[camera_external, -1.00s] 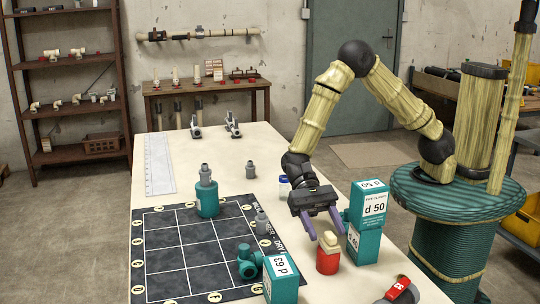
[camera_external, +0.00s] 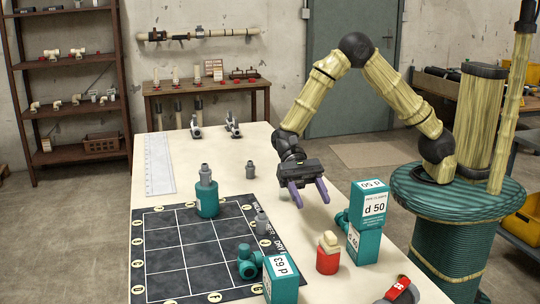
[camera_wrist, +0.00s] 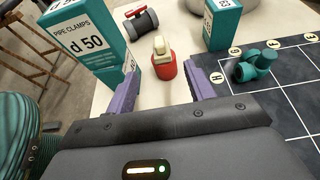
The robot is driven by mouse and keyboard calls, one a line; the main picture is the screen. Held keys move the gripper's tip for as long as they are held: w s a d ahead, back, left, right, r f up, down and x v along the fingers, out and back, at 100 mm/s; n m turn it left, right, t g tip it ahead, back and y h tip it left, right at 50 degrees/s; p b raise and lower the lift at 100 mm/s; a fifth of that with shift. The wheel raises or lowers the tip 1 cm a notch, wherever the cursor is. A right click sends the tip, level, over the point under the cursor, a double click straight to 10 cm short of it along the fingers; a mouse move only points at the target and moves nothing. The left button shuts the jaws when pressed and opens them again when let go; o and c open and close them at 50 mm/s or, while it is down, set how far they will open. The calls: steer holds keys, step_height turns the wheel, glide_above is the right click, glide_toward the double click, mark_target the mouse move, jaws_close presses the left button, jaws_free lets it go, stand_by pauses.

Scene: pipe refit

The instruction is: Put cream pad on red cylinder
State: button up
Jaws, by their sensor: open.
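The red cylinder (camera_external: 327,261) stands upright on the table, in front of my gripper in the external view. The cream pad (camera_external: 329,240) sits on top of the red cylinder. Both also show in the wrist view, the red cylinder (camera_wrist: 165,69) with the cream pad (camera_wrist: 161,48) on it, beyond my fingertips. My gripper (camera_external: 310,193) is open and empty, with its purple fingers apart. It is above the table, behind and clear of the pad. In the wrist view my gripper (camera_wrist: 158,85) has one finger on each side of the picture.
Teal pipe-clamp boxes marked d 50 (camera_external: 375,207) stand right of the cylinder. A teal d 63 box (camera_external: 281,279) and a teal fitting (camera_external: 249,264) are to its left. A dark gridded mat (camera_external: 190,287) covers the table's left. A grey-and-red fitting (camera_external: 400,291) lies at the front right.

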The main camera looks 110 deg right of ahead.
steer(key=s+d+n+h, duration=0.1)
steer(key=s+n+h, duration=0.1)
steer(key=s, duration=0.1)
steer(key=s+f+n+g+h, duration=0.1)
steer(key=s+n+h, duration=0.1)
steer(key=s, duration=0.2)
steer(key=s+d+f+n+h, duration=0.1)
steer(key=s+n+h, duration=0.2)
steer(key=shift+s+d+g, duration=0.3)
steer(key=shift+s, duration=0.1)
steer(key=s+d+r+n+t+h, duration=0.2)
steer(key=s+d+n+t+h, duration=0.2)
steer(key=n, duration=0.7)
steer(key=shift+s+d+h, duration=1.1)
steer(key=shift+h, duration=0.1)
steer(key=shift+o, duration=0.5)
